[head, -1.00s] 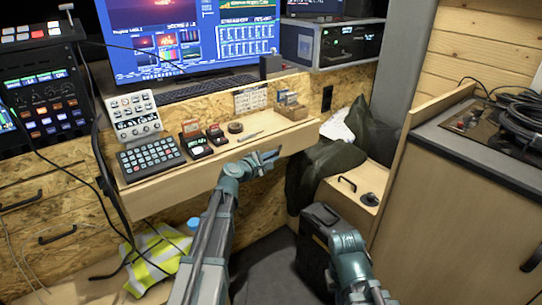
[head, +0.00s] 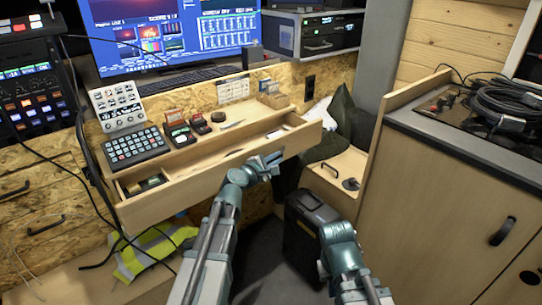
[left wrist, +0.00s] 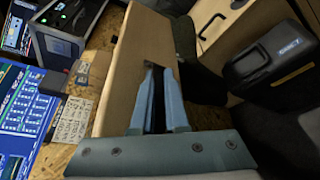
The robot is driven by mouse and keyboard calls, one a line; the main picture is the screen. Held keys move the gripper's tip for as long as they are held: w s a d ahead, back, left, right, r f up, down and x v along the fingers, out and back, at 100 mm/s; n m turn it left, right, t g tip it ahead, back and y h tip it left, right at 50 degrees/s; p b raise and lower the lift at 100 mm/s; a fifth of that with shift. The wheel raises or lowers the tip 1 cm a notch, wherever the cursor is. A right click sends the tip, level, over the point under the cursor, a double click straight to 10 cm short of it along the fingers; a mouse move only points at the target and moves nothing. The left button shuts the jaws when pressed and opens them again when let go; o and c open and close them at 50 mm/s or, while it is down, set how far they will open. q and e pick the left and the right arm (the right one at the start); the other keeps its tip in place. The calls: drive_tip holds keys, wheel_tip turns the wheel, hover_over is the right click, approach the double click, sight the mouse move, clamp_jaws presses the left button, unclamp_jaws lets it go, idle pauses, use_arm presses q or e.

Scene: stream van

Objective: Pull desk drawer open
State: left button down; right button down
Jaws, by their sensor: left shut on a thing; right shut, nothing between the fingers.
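The desk drawer (head: 225,177) stands pulled out from under the desk top, its light wood front facing me and its inside showing from above. Small dark items (head: 147,184) lie in its left end and a pale item lies near its right end. My left gripper (head: 270,161) is shut on the drawer at the right half of its front. In the left wrist view its two blue fingers (left wrist: 160,98) meet the wooden drawer front (left wrist: 146,38); the exact part gripped is hidden. Of my right arm only the forearm and wrist show; the fingers do not.
The desk top holds a keypad (head: 134,147), a button panel (head: 118,106) and small boxes. A black case (head: 305,225) stands on the floor right of my left arm. A yellow vest (head: 150,250) lies at lower left. A wooden cabinet (head: 440,190) fills the right.

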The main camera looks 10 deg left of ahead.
use_arm(q)
drive_tip(key=shift+s+d, duration=0.4)
drive_tip(key=shift+d, duration=0.15)
drive_tip(key=c, duration=1.2)
unclamp_jaws()
drive_tip(key=shift+f, duration=0.1)
drive_tip(key=shift+c, duration=0.2)
